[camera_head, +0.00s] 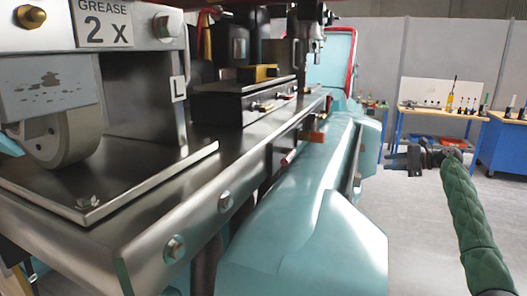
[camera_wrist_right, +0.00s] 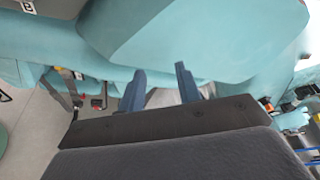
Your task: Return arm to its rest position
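My right arm comes in from the lower right with a green sleeve. Its gripper (camera_head: 398,160) points left, beside the teal body of the coaster train (camera_head: 315,215) and apart from it in the head view. In the right wrist view, the two dark blue fingers of this gripper (camera_wrist_right: 161,78) stand apart with nothing between them. Teal panels (camera_wrist_right: 180,30) fill the space beyond them.
A steel frame with a roller wheel (camera_head: 62,138) fills the left. A workbench with tools (camera_head: 435,112) and a blue cabinet (camera_head: 503,148) stand at the back right. Grey floor (camera_head: 415,230) is free between the train and my right arm.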

